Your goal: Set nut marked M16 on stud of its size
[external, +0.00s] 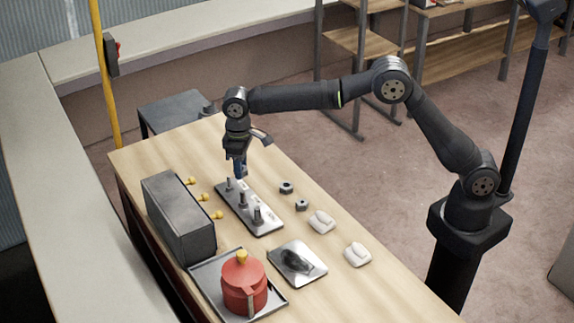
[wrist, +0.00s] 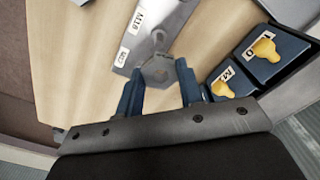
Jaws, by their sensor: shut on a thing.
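My gripper (external: 240,173) is shut on a grey hex nut (wrist: 158,70), which sits between the blue fingertips in the wrist view. No size mark on the nut is readable. The gripper points down above the far end of a metal stud plate (external: 267,229). Three upright studs stand on the plate: a far one (external: 229,184), a middle one (external: 242,200) and a near, thicker one (external: 257,215). In the wrist view the plate (wrist: 175,17) carries a label that reads M16 and another not clearly legible. The held nut partly hides the plate; I cannot tell its alignment with any stud.
A grey box (external: 180,228) with yellow-handled drawers stands left. A red pot (external: 243,283) on a tray, a dish with a dark item (external: 297,262) and two white objects (external: 321,222) (external: 357,254) are nearer.

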